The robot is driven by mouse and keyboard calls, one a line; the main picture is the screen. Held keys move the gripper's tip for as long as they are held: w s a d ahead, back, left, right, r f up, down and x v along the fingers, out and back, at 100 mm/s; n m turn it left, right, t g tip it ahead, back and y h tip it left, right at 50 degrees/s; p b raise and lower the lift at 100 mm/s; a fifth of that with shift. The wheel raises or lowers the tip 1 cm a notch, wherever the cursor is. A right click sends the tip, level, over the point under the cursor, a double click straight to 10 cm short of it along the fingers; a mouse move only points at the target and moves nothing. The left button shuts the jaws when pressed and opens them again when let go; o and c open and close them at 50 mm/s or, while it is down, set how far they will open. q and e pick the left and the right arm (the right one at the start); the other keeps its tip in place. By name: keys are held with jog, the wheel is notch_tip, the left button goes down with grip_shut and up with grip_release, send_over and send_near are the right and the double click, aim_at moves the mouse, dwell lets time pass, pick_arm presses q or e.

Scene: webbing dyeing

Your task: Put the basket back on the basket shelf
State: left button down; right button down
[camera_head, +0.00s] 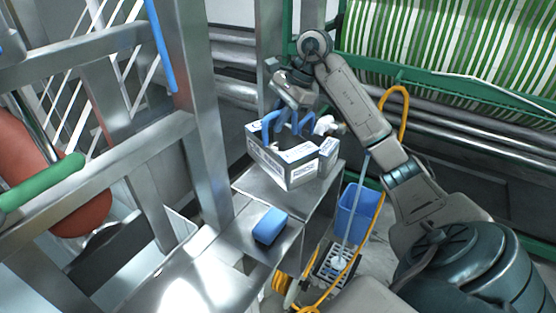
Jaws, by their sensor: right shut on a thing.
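The basket (268,160) is a light grey open box with white labels on its sides and blue handle-like parts on top. It is in the middle of the head view, over the far end of a metal shelf (250,187). Whether it rests on the shelf or hangs just above it is hard to tell. My right gripper (292,112) reaches in from above and is shut on the basket at its upper part; the fingertips are partly hidden. A white item (324,124) shows at the basket's top right. My left gripper is not in view.
A blue block (269,226) lies on the shelf's near part. A metal post (203,120) and rails stand close on the left. A blue bin (357,212) and a yellow hose (334,282) are on the floor to the right. Green-and-white striped webbing (450,40) fills the back.

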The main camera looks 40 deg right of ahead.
jog(key=shift+s+f+p, duration=0.2)
jog(key=shift+f+p, duration=0.75)
jog(key=shift+f, duration=1.35)
notch_tip(320, 180, down, 4)
jog(key=shift+f+p, duration=0.1)
jog(key=shift+p, duration=0.8)
jog(key=shift+w+f+b, duration=0.1)
jog(key=shift+f+b, duration=0.1)
jog(key=shift+b, duration=0.1)
jog(key=c, duration=1.4)
grip_release()
jog(key=shift+r, duration=0.1)
jog(key=shift+c, duration=0.2)
